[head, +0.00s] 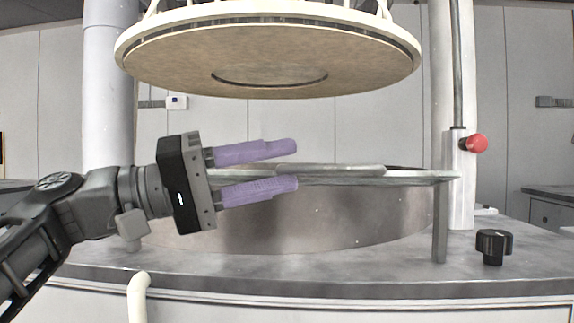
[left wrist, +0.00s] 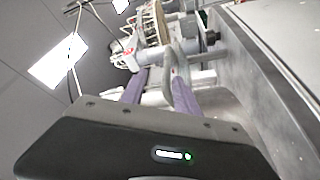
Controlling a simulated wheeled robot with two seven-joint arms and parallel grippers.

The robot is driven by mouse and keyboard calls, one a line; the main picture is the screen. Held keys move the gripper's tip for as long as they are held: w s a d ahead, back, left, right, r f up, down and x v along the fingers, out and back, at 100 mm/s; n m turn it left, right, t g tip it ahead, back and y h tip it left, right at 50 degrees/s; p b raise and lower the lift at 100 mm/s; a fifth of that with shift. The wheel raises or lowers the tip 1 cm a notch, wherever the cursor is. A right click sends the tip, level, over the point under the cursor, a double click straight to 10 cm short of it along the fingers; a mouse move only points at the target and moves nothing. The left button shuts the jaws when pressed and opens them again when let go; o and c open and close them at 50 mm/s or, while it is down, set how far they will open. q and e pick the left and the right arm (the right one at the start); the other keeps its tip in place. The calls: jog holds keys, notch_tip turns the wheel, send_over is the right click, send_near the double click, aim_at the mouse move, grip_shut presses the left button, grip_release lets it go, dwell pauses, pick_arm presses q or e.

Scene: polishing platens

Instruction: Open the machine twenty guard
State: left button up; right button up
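The guard (head: 420,177) shows edge-on as a thin grey panel, lying level in front of the wide metal drum. A rounded grey handle bar (head: 340,169) runs along its near side. My left gripper (head: 297,165) comes in from the left with two purple fingers, one above and one below the bar's left end. The fingers are apart, with visible gaps to the bar. In the left wrist view the fingers (left wrist: 158,85) are spread, and a grey handle loop (left wrist: 176,55) shows beyond and close to the right one. My right gripper is in neither view.
A large round platen (head: 270,55) hangs above the drum (head: 330,220). A post with a red knob (head: 476,143) stands at the right. A black knob (head: 492,246) sits on the grey worktop (head: 350,270). The worktop's front is mostly clear.

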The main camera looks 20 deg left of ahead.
pick_arm(q)
jog(key=shift+a, duration=0.15)
jog(key=b+v, duration=0.1)
jog(key=v, duration=0.7)
jog(key=shift+a+f, duration=0.35)
jog(key=shift+f, duration=0.05)
dwell(0.3)
dwell(0.4)
